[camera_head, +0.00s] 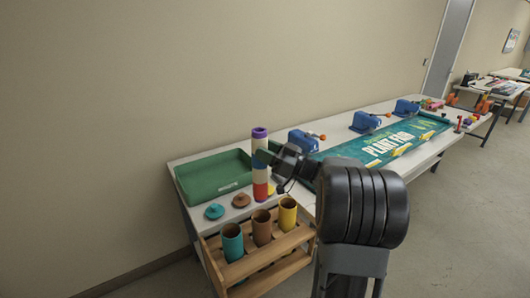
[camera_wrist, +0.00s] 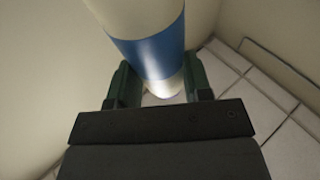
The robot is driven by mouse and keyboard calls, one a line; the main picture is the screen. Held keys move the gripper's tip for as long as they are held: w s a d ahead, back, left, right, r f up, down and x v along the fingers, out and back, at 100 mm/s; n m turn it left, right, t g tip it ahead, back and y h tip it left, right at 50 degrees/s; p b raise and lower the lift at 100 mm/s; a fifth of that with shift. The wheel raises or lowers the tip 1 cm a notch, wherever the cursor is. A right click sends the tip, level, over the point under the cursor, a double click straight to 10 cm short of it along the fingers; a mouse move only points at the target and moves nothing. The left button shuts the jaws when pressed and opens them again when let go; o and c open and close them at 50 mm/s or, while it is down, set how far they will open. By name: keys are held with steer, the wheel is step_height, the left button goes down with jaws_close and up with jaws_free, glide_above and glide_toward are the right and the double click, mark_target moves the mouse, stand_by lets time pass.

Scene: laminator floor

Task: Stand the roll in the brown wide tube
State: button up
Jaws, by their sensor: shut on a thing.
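The roll (camera_head: 260,173) stands upright in the air, a long cylinder with a purple top end, white stretches and a blue and a red band. My gripper (camera_head: 266,157) is shut on it around the middle. In the wrist view the roll (camera_wrist: 148,45) shows white with a blue band between the green fingers of my gripper (camera_wrist: 162,88). The brown wide tube (camera_head: 262,230) stands in a wooden rack, its open mouth facing up. In the head view the roll's lower end shows just above that mouth; whether it is straight over it I cannot tell.
The wooden rack (camera_head: 262,262) also holds a teal tube (camera_head: 232,243) on the left and a yellow tube (camera_head: 288,215) on the right. A green tray (camera_head: 213,174), a teal lid (camera_head: 214,211) and a brown lid (camera_head: 241,200) lie on the table behind. Blue machines (camera_head: 303,140) stand farther right.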

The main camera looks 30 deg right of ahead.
step_height(320, 180, down, 25)
steer(key=b, duration=2.7)
steer(key=shift+f, duration=0.1)
stand_by(0.3)
steer(key=o, duration=1)
steer(key=shift+o, duration=0.4)
steer(key=o, duration=0.4)
